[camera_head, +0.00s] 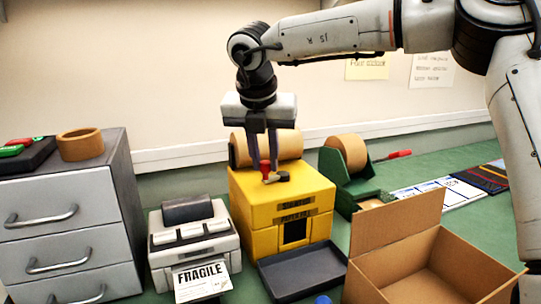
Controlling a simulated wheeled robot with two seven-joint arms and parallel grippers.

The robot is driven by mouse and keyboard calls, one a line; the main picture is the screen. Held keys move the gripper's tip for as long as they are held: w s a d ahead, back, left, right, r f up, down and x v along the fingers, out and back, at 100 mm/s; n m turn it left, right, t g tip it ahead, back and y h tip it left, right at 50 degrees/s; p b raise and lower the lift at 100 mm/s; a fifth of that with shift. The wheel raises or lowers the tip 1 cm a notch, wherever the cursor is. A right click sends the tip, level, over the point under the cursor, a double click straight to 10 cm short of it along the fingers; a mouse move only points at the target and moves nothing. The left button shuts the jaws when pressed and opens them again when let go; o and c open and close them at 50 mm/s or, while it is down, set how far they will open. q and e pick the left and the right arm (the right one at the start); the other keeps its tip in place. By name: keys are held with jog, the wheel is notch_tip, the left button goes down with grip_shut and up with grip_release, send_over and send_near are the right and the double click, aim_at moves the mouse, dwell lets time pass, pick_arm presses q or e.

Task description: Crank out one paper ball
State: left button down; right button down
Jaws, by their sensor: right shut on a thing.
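A yellow machine (265,205) stands on the green bench, with a brown paper roll (282,145) behind its top and a dark opening in its front. A crank with a red handle (265,167) and a dark arm sits on its top. My right gripper (264,162) points straight down from above, shut on the red crank handle. A dark shallow tray (300,271) lies in front of the machine's opening. The tray looks empty, and no paper ball shows. My left gripper is not in view.
A label printer (192,240) with a FRAGILE label stands left of the machine, beside a grey drawer unit (62,215). An open cardboard box (395,240) stands at the front right. A green tape dispenser (345,185) is behind the box.

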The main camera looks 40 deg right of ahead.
jog(key=shift+w+r+m+p, duration=0.2)
jog(key=shift+w+m+p, duration=0.1)
jog(key=shift+m+p, duration=0.15)
jog(key=m+p, duration=0.1)
jog(key=w+m+g+p, duration=0.1)
jog(key=shift+d+m+h+p, duration=0.1)
jog(key=shift+m+h+p, duration=0.2)
jog(key=shift+m+p, duration=0.05)
jog(key=shift+w+m+p, duration=0.15)
jog(key=shift+m+p, duration=0.15)
jog(key=shift+p, duration=0.1)
jog(key=shift+w+d+m+g+p, duration=0.1)
jog(key=shift+w+m+g+p, duration=0.15)
jog(key=shift+m+g+p, duration=0.35)
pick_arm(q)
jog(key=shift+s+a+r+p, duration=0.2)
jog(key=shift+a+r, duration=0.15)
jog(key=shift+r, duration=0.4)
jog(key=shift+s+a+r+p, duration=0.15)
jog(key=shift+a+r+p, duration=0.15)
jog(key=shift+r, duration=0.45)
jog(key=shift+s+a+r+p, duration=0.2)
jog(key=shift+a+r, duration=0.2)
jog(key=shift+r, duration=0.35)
pick_arm(e)
jog(key=shift+w+d+f+m, duration=0.15)
jog(key=shift+w+m, duration=0.05)
jog(key=shift+m, duration=0.2)
jog(key=shift+h, duration=0.3)
